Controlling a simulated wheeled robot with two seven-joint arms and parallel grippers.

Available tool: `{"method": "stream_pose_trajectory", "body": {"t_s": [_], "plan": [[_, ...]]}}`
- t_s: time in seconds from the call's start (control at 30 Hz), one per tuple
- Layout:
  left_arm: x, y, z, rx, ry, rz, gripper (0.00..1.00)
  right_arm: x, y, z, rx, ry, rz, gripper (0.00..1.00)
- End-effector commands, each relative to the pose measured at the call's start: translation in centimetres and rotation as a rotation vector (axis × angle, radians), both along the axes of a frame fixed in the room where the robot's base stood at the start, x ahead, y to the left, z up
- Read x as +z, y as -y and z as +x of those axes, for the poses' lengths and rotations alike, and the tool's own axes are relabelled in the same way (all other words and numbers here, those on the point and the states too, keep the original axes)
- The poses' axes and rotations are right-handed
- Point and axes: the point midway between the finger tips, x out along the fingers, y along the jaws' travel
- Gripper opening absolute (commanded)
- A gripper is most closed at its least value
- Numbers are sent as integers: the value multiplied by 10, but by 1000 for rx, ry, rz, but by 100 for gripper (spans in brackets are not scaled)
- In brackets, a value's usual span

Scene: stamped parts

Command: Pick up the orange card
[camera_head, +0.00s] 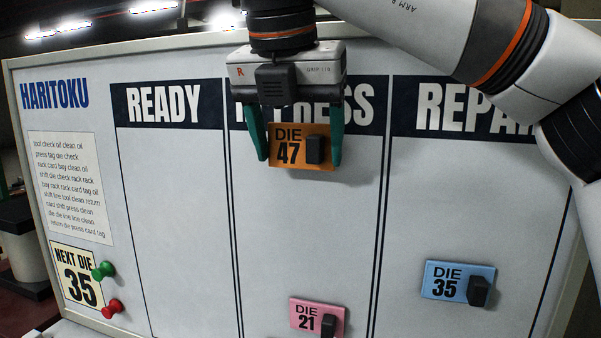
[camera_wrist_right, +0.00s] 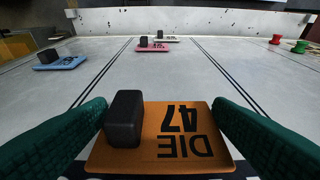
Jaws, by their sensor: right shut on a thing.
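The orange card (camera_head: 289,157) reads "DIE 47" and has a black block at its right. It is in the upper part of the middle column, under the partly covered heading. My right gripper (camera_head: 298,155) comes down from above, with its green fingers at the card's left and right edges, shut on it. In the right wrist view the orange card (camera_wrist_right: 180,150) lies between the green fingers (camera_wrist_right: 162,125), with its print upside down. I cannot tell whether the card still touches the board. My left gripper is not in view.
The white board (camera_head: 180,220) has columns headed READY and, partly covered, two others. A pink card (camera_head: 305,314) is low in the middle column, and a blue card (camera_head: 445,279) is in the right column. Green (camera_head: 104,270) and red (camera_head: 112,308) pins sit at lower left.

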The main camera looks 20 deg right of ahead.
Motion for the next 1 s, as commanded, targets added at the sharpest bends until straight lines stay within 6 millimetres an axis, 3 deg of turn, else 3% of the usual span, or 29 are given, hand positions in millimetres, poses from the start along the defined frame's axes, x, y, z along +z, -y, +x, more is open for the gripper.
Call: {"method": "stream_pose_trajectory", "body": {"t_s": [0.23, 0.5, 0.7, 1.0], "plan": [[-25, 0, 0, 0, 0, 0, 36, -5, -39, -58, 3, 6, -7, 54], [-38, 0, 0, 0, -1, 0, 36, -3, -80, -119, 1, 4, -6, 54], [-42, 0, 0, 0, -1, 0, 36, -2, -96, -143, -1, 1, -3, 54], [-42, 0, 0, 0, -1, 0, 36, -2, -102, -151, -1, 0, -2, 54]]}}
